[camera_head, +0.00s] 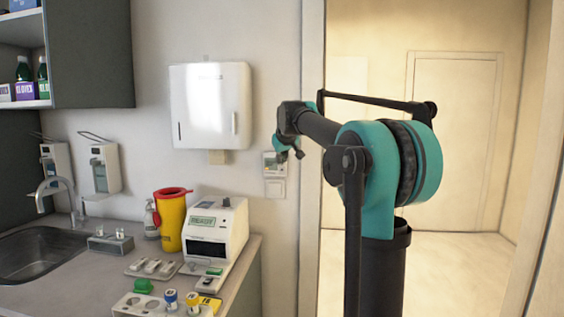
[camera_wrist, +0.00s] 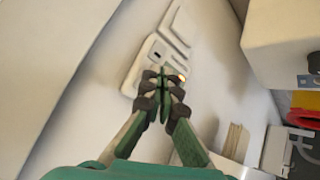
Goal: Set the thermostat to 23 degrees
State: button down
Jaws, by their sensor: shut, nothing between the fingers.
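The thermostat (camera_head: 269,169) is a small white box on the wall, right of and below the paper towel dispenser. My gripper (camera_head: 283,150) is in front of it and covers part of its face. In the wrist view the thermostat (camera_wrist: 144,62) lies just beyond my gripper (camera_wrist: 162,76), with a small dark mark and an orange-red light by the fingertips. The fingers are shut with nothing between them. I cannot tell whether the tips touch the thermostat. The set temperature cannot be read.
A white switch plate (camera_head: 275,188) sits just below the thermostat. The towel dispenser (camera_head: 210,105) hangs to the left. A white analyser (camera_head: 217,228) and a yellow sharps container (camera_head: 171,222) stand on the counter (camera_head: 70,288). A doorway opens on the right.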

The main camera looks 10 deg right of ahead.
jog(key=shift+w, duration=0.15)
jog(key=shift+w+d, duration=0.1)
jog(key=shift+w, duration=0.2)
jog(key=shift+w+d, duration=0.1)
jog(key=shift+w, duration=0.15)
dwell(0.8)
jog(key=shift+s, duration=0.1)
jog(key=shift+s+a, duration=0.2)
jog(key=shift+s, duration=0.4)
jog(key=s, duration=0.1)
jog(key=s+a, duration=0.1)
jog(key=s, duration=0.2)
jog(key=shift+s+a, duration=0.25)
jog(key=shift+s, duration=0.1)
jog(key=shift+f, duration=0.1)
dwell(0.7)
